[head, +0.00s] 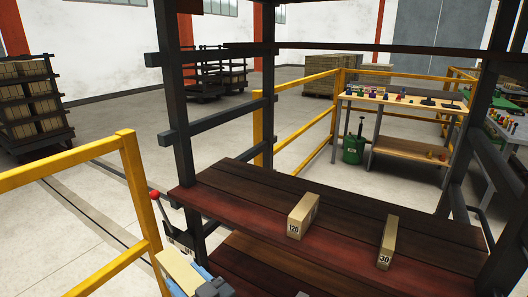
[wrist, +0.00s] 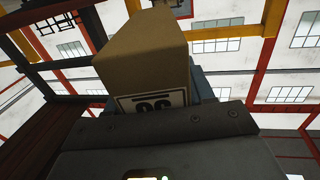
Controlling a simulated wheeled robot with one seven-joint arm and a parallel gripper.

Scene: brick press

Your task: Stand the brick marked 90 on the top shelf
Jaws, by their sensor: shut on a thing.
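The held brick (wrist: 140,45) is tan, with a white label on its near face. The label is upside down and partly covered by my gripper, so its number is only partly readable, consistent with 90. My gripper (wrist: 160,110) is shut on this brick. In the head view the brick (head: 178,267) and my gripper (head: 207,287) are at the bottom edge, left of the shelf's front edge. The top shelf (head: 240,190) is dark red-brown planks. Two bricks stand on it, marked 120 (head: 303,216) and 30 (head: 388,243).
Dark posts (head: 170,80) and rails frame the shelf. A lower shelf board (head: 250,268) shows beneath. The top shelf is bare left of brick 120 and between the two bricks. A yellow guard rail (head: 130,190) stands at left, with a red-knobbed lever (head: 155,195) beside it.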

